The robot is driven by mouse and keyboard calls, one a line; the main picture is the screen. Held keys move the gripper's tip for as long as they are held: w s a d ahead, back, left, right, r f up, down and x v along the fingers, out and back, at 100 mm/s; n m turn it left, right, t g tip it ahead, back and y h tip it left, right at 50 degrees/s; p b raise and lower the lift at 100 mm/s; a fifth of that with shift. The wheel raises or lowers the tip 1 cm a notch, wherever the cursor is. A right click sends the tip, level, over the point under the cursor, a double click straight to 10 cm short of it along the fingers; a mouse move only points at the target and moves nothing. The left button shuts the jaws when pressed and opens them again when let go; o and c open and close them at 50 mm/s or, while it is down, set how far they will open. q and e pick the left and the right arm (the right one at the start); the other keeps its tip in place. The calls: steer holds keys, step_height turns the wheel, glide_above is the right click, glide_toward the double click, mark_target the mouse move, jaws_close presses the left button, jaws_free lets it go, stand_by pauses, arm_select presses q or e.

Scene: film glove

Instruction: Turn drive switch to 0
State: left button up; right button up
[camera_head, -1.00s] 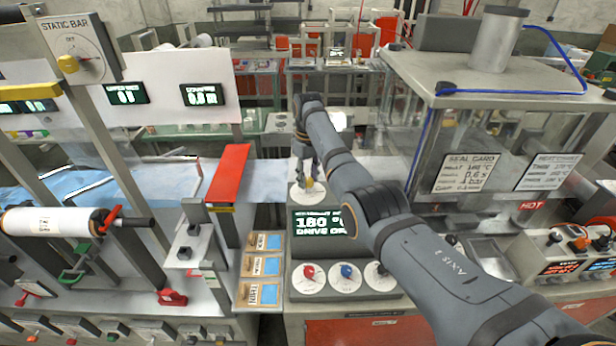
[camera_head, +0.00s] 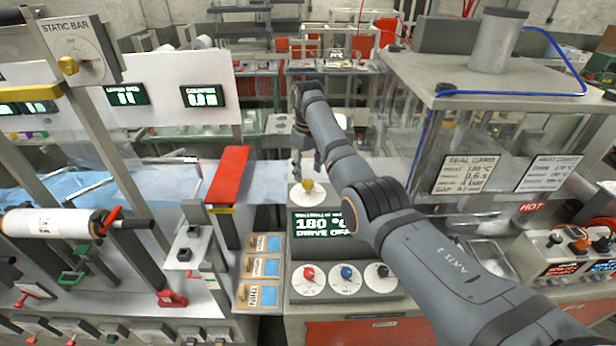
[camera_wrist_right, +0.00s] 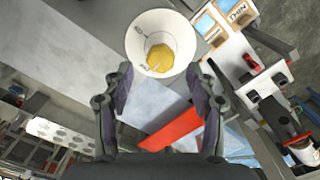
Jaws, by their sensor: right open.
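The drive switch is a yellow knob (camera_head: 307,185) on a round white dial (camera_head: 299,197), on top of the console behind the display. In the right wrist view the knob (camera_wrist_right: 160,58) sits near the top middle on the dial (camera_wrist_right: 160,24). Small black marks show at the dial's left side, too small to read surely. My right gripper (camera_head: 306,166) is open and empty, just behind and above the knob, apart from it. In the wrist view its fingers (camera_wrist_right: 159,80) are spread wide, with the knob beyond them. My left gripper is not in view.
A display (camera_head: 322,224) reads 180 °C with a blurred drive line. Below it are red (camera_head: 308,273), blue (camera_head: 347,272) and black knobs. A red bar (camera_head: 229,175) stands left of the dial. A glass-sided cabinet (camera_head: 470,150) stands at right.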

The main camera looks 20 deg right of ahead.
mark_target(308, 182)
step_height(308, 182, up, 9)
stand_by(0.6)
